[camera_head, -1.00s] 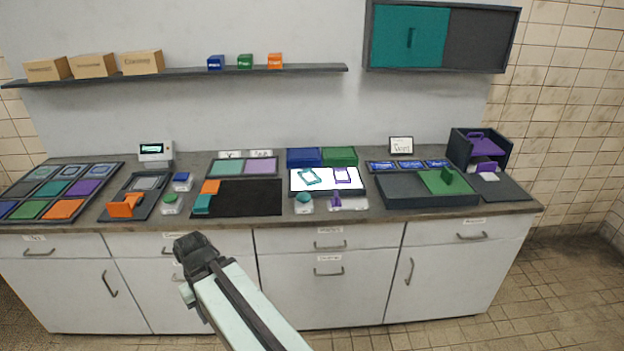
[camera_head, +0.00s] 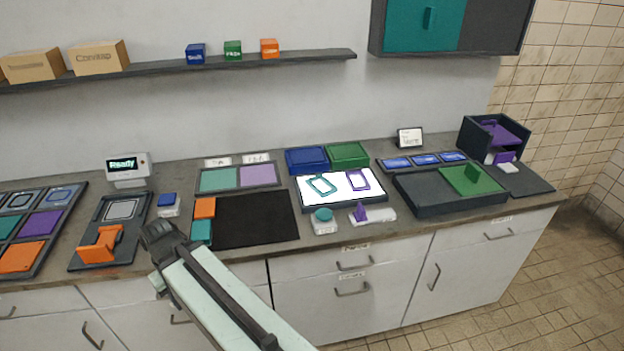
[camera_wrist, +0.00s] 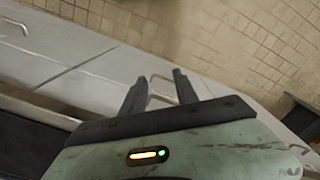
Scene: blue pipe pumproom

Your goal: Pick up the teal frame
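The teal frame (camera_head: 332,186) lies on the left part of a bright white panel (camera_head: 312,203) on the counter, in the head view. It is a thin outline with an open middle. A purple frame (camera_head: 367,180) lies beside it on the right, apart from it. My gripper (camera_head: 148,230) is at the counter's front edge, well to the left of the teal frame. In the wrist view my gripper (camera_wrist: 160,88) has its two fingers apart with nothing between them. The teal frame does not show in the wrist view.
A black mat (camera_head: 260,220) lies left of the panel. A teal-knobbed block (camera_head: 323,215) and a purple stamp-like piece (camera_head: 361,213) stand in front of it. Blue (camera_head: 307,160) and green (camera_head: 349,155) trays are behind. A dark tray (camera_head: 430,199) is to the right.

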